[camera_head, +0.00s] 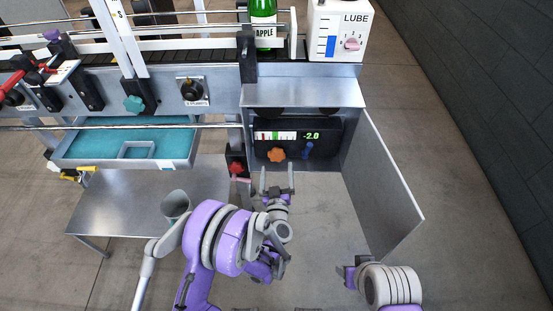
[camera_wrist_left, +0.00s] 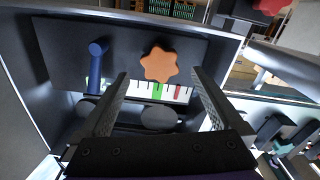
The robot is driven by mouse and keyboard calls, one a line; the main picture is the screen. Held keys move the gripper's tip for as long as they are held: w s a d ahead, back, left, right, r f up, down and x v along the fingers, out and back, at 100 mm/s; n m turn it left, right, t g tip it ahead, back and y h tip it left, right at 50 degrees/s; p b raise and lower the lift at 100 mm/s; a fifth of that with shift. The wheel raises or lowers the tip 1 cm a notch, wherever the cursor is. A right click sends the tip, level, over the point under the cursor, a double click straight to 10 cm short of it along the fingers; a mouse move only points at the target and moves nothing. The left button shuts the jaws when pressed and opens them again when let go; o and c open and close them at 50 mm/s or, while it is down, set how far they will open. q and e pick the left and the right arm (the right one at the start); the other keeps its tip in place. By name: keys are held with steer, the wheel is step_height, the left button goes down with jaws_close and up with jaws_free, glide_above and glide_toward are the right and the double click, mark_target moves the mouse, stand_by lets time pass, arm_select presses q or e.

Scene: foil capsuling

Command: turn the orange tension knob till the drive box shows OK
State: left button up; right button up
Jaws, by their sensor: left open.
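The drive box (camera_head: 330,136) sits in an open bay under the conveyor. It shows a white scale with green and red marks and a green reading of -2.0. The orange star-shaped tension knob (camera_head: 277,155) is on its front below the scale. My left gripper (camera_head: 277,175) is open just in front of the knob. In the left wrist view the knob (camera_wrist_left: 159,64) lies between the spread fingers (camera_wrist_left: 160,76), beyond their tips and apparently untouched. My right gripper (camera_head: 349,275) is low at the right, too small to read.
A blue lever (camera_head: 307,150) sticks out right of the knob. An open metal door (camera_head: 382,185) stands right of the bay. A red knob (camera_head: 236,169) is at the bay's left. A green bottle (camera_head: 263,22) and a LUBE box (camera_head: 340,30) stand above.

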mark_target(277, 158)
arm_select(q)
steer(key=w, duration=0.5)
steer(key=shift+w, duration=0.1)
steer(key=c, duration=1.3)
